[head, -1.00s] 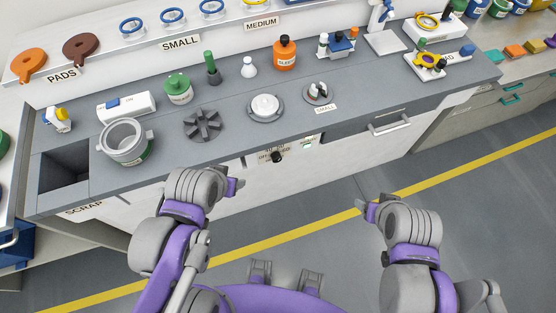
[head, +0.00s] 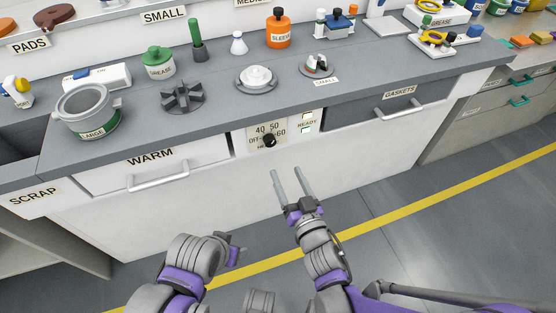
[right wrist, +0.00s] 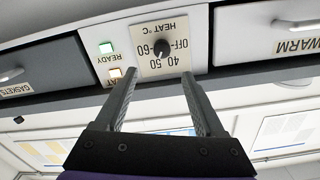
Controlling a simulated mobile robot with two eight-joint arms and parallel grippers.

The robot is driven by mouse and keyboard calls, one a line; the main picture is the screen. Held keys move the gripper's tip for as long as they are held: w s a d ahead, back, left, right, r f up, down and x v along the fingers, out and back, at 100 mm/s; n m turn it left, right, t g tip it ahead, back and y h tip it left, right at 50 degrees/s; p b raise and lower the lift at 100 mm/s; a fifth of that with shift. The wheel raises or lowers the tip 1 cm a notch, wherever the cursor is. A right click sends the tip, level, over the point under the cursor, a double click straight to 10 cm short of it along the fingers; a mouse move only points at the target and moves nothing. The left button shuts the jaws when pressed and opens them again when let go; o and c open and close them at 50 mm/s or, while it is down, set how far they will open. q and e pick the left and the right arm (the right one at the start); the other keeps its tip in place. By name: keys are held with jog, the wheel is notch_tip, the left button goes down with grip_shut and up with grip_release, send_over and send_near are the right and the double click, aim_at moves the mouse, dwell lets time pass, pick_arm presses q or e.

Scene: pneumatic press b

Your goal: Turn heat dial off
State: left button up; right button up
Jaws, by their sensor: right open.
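The heat dial (head: 269,140) is a black knob on a labelled plate on the front of the bench, with OFF on its left and 60 on its right in the head view. In the right wrist view the dial (right wrist: 161,49) appears upside down, and its white mark seems to point near 50. My right gripper (head: 286,170) is open and empty, its two long fingers reaching toward the dial from below and apart from it. In the right wrist view the fingers (right wrist: 161,74) flank the plate. My left gripper (head: 238,250) is low, away from the bench; its jaws are unclear.
Beside the dial plate is a READY panel (head: 307,123) with two lit indicators. The WARM drawer handle (head: 158,179) juts out left of it, and the GASKETS drawer handle (head: 396,96) lies to the right. The floor in front is clear.

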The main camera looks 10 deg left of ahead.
aim_at(271, 143)
jog(key=x, duration=1.1)
jog(key=shift+s+a, duration=0.1)
jog(key=shift+s, duration=0.05)
grip_shut()
